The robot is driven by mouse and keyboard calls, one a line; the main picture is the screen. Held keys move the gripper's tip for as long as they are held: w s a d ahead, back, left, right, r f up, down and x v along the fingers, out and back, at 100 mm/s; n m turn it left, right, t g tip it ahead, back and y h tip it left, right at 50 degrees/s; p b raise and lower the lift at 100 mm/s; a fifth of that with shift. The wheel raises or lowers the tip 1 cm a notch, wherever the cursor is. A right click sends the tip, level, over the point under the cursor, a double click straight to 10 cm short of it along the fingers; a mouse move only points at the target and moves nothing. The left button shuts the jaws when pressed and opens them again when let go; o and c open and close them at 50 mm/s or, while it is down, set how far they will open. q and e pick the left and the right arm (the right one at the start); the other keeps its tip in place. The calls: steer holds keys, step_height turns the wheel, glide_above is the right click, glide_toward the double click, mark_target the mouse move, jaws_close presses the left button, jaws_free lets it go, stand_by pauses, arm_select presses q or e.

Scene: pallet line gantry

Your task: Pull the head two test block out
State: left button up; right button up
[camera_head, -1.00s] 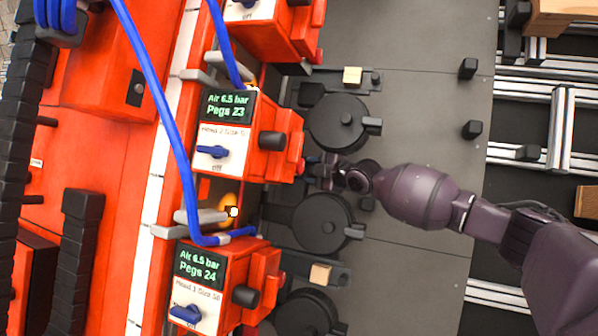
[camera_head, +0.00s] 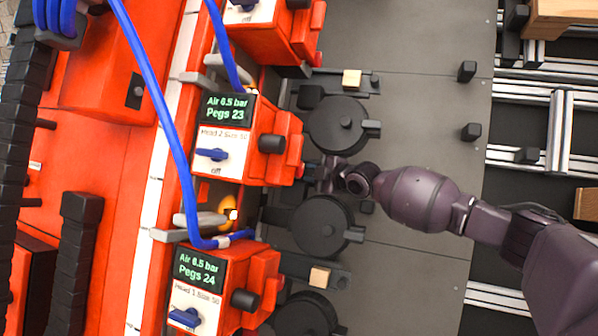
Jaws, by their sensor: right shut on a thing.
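Head two (camera_head: 227,140) is a red unit with a green-lettered screen reading Pegs 23 and a blue lever on a white panel. My right gripper (camera_head: 324,172) is just right of its red nose, between two black round discs. It is shut on the head two test block, which the gripper hides. My left gripper is not in view.
The black discs, upper (camera_head: 338,125) and lower (camera_head: 322,227), lie close on both sides of my gripper. Pale wooden blocks sit on black holders above (camera_head: 352,79) and below (camera_head: 320,277). A blue hose (camera_head: 150,90) crosses the left. The grey plate (camera_head: 420,100) is largely clear.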

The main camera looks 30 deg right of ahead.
steer(key=shift+s+d, duration=0.85)
steer(key=shift+s, duration=0.1)
steer(key=shift+s+d, duration=1.6)
steer(key=shift+s, duration=0.3)
steer(key=shift+s+d, duration=0.1)
steer(key=shift+s+d+b, duration=0.4)
steer(key=shift+s+d, duration=1.35)
steer(key=shift+s, duration=0.35)
steer(key=o, duration=0.7)
steer(key=shift+s+d, duration=0.15)
steer(key=shift+c, duration=0.2)
